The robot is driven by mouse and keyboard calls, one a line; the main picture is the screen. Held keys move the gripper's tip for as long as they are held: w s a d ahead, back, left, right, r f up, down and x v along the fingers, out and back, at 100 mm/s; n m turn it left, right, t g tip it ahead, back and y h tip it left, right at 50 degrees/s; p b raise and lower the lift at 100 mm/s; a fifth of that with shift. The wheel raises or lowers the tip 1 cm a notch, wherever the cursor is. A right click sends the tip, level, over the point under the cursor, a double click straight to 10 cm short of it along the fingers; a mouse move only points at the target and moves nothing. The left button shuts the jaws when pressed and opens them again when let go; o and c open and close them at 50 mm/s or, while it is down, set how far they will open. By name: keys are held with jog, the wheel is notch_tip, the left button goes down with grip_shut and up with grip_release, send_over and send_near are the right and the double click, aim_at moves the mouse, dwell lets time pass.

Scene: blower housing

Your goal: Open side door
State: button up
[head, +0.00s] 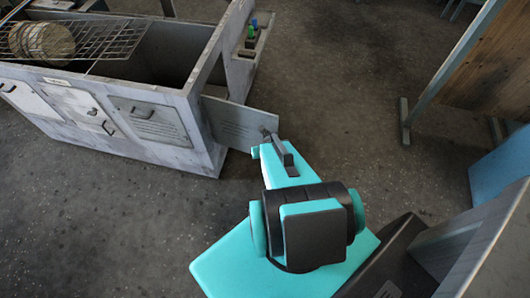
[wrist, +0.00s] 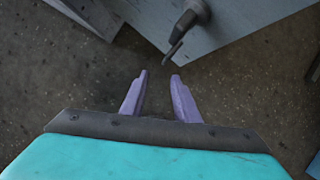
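The blower housing (head: 190,105) is a worn pale grey box at upper left in the head view. Its side door (head: 238,124) is a flat grey panel at the right end, standing out at an angle from the body. A dark door handle (head: 268,134) sits near the panel's outer edge; in the wrist view the handle (wrist: 188,22) is at top centre, its thin tip pointing down. My gripper (wrist: 159,74) has two purple fingers, apart, with nothing between them. The handle tip appears just beyond them, without visible contact. In the head view my arm hides the fingers.
A wire rack (head: 85,38) with a round object lies over the open housing top. Smaller doors (head: 150,122) with handles line the front. A wooden panel on a metal frame (head: 480,65) stands at right. The floor (head: 340,75) between is clear.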

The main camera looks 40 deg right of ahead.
jog(key=shift+p+v, duration=1.6)
jog(key=shift+p, duration=0.2)
jog(key=w+a+f+n+g+y+b, duration=0.1)
jog(key=a+f+n+b, duration=0.45)
jog(key=a, duration=0.45)
jog(key=w+a+f+n+g+y+b, duration=0.1)
jog(key=a+f+n+b, duration=0.5)
jog(key=a, duration=0.4)
jog(key=s+a+n+g, duration=0.2)
jog(key=s+n+g, duration=0.2)
jog(key=n, duration=1.1)
jog(key=s+a+r+n+g+b, duration=0.1)
jog(key=s+n+g, duration=0.2)
jog(key=s+n, duration=0.8)
jog(key=n, duration=0.4)
jog(key=shift+a+g, duration=0.35)
jog(key=shift+g, duration=0.05)
